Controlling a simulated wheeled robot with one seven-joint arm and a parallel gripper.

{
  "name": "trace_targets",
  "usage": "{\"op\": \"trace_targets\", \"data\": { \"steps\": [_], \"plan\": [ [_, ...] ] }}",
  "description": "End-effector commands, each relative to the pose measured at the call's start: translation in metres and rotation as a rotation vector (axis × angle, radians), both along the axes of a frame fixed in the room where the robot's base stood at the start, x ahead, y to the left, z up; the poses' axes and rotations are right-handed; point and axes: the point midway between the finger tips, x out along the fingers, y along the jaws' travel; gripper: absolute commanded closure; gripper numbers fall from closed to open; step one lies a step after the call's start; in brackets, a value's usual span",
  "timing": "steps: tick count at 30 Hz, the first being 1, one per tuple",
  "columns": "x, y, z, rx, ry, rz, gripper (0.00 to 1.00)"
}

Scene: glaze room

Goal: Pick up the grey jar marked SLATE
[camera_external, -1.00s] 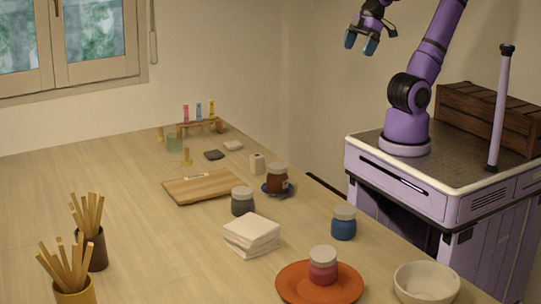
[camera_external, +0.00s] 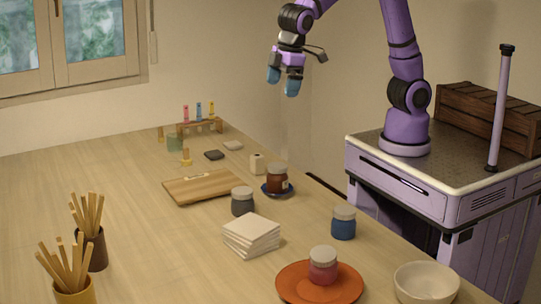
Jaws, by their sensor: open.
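A dark grey jar (camera_external: 242,202) with a paler grey lid stands upright on the table, between the wooden board and the stack of white tiles. No lettering on it is legible at this size. My gripper (camera_external: 283,82) hangs in the air above the far right side of the table, well above and apart from the jar. Its two blue-tipped fingers point down, spread apart, with nothing between them.
White tiles (camera_external: 251,235) lie in front, a wooden board (camera_external: 203,187) behind left. A blue jar (camera_external: 343,223) stands right. The table's left middle is clear.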

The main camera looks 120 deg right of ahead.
Motion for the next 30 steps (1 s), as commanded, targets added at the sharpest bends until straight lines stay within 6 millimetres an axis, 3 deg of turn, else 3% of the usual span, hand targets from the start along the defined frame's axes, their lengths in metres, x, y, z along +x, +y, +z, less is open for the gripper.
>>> {"op": "trace_targets", "data": {
  "steps": [6, 15, 21, 30],
  "plan": [
    [0.059, 0.013, -0.055, 0.032, 0.055, -0.018, 0.03],
    [0.123, 0.028, -0.138, 0.088, 0.119, -0.061, 0.03],
    [0.145, 0.032, -0.175, 0.116, 0.143, -0.087, 0.03],
    [0.151, 0.033, -0.198, 0.123, 0.151, -0.096, 0.03]
  ]
}}
